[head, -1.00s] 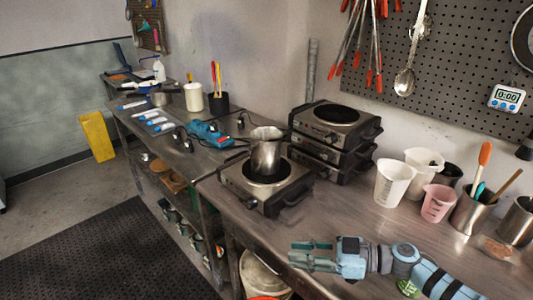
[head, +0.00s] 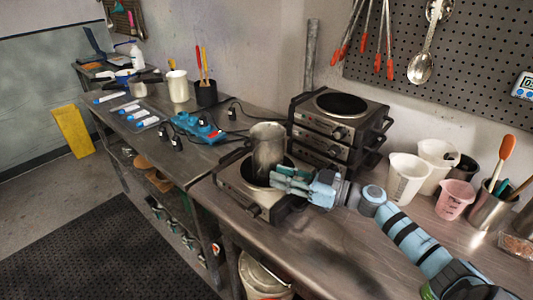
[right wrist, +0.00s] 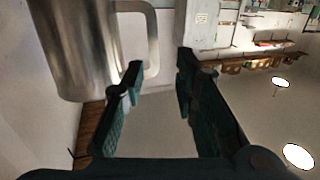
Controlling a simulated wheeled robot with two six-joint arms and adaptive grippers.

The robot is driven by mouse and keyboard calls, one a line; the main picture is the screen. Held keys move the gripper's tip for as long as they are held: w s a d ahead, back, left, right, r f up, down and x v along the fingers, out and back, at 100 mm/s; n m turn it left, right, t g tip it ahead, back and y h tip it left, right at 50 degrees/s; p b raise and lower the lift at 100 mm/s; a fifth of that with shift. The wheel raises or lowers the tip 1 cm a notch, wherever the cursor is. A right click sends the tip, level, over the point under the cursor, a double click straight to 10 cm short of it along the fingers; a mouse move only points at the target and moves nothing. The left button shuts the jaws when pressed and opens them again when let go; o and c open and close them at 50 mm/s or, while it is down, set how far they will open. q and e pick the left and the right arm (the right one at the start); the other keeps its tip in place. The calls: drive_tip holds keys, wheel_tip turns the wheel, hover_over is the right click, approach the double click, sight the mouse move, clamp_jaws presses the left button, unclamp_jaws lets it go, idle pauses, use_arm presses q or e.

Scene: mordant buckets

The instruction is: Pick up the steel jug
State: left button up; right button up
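The steel jug (head: 267,150) stands upright on the single hot plate (head: 232,183) near the front of the bench. Its lower right side is partly hidden by my right gripper (head: 279,179). In the right wrist view the jug (right wrist: 78,45) fills the upper left, and its handle (right wrist: 152,42) lies just past the fingertips, partly behind the left one. My right gripper (right wrist: 158,75) is open with nothing clamped between its fingers. I cannot tell if a finger touches the handle. My left gripper is not in view.
Stacked hot plates (head: 338,125) stand close behind and right of the jug. White beakers (head: 407,177), a pink beaker (head: 454,199) and a steel tool pot (head: 487,208) stand at the right. The front bench top (head: 310,245) is clear.

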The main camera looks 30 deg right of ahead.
sight(254, 178)
drive_tip(key=x, duration=0.2)
drive_tip(key=p+x, duration=0.1)
drive_tip(key=x, duration=0.1)
drive_tip(key=shift+w, duration=0.5)
drive_tip(key=p+x, duration=0.2)
drive_tip(key=x, duration=0.2)
drive_tip(key=shift+d+r, duration=0.15)
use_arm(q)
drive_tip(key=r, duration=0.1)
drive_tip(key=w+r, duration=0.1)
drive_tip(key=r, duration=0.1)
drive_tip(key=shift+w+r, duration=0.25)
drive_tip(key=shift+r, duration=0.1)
use_arm(e)
drive_tip(key=shift+w+f, duration=0.2)
drive_tip(key=shift+w, duration=0.05)
drive_tip(key=shift+c, duration=0.2)
clamp_jaws()
drive_tip(key=shift+r, duration=0.1)
